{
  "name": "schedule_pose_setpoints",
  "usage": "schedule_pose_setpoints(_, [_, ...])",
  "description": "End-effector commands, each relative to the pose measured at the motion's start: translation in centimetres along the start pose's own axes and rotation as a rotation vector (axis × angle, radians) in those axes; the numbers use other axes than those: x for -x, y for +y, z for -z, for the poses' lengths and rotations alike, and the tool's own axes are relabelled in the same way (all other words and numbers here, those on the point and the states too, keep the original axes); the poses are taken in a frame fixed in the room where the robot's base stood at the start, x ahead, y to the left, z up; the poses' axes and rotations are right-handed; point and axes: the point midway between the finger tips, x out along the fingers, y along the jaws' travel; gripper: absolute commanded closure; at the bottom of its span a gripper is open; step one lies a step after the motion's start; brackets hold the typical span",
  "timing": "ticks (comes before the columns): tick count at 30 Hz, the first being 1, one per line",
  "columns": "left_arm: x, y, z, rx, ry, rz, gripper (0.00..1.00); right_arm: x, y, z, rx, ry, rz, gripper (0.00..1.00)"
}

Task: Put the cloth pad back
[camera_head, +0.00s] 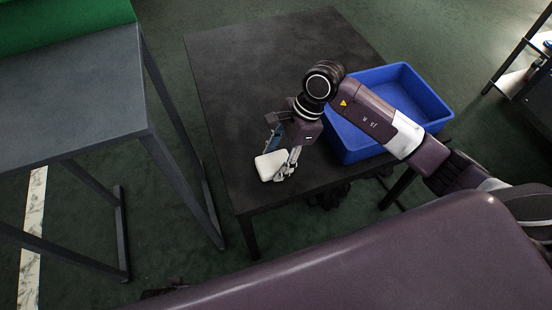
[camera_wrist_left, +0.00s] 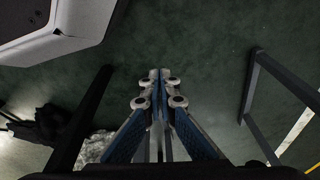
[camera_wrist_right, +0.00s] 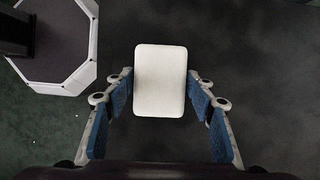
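The cloth pad is a small white rounded block (camera_head: 271,165) near the front left part of the dark table (camera_head: 230,90). My right gripper (camera_head: 282,155) reaches down over the table and has the pad between its fingers. In the right wrist view the pad (camera_wrist_right: 160,82) fills the space between the two blue-padded fingers, which meet its left and right sides. Whether its underside touches the table is hard to tell. My left gripper (camera_wrist_left: 155,76) has its fingertips together with nothing between them, over the green floor. It is out of the head view.
A blue bin (camera_head: 405,85) stands on the table's right side, partly behind my right arm, and looks empty where visible. A grey bench (camera_head: 80,90) with a green part on it stands at the left. A shelf (camera_head: 520,75) is at the far right. The table's back left is clear.

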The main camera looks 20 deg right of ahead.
Motion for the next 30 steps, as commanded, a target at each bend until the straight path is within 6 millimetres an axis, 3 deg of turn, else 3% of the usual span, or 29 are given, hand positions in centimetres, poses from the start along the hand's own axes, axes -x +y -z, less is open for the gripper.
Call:
schedule_pose_setpoints(3, [-0.1,0.0,-0.1,0.0,-0.003,0.0,1.0,0.0,0.0,0.0,0.0,0.0,0.0,0.36])
schedule_pose_setpoints(14, [0.0,0.0,-0.1,0.0,-0.001,0.0,1.0,0.8,0.0,0.0,0.0,0.0,0.001,0.36])
schedule_pose_setpoints(30, [-1.9,0.0,-2.0,-0.005,-0.017,-0.001,1.0,10.8,-0.1,0.0,-0.001,0.001,0.002,0.36])
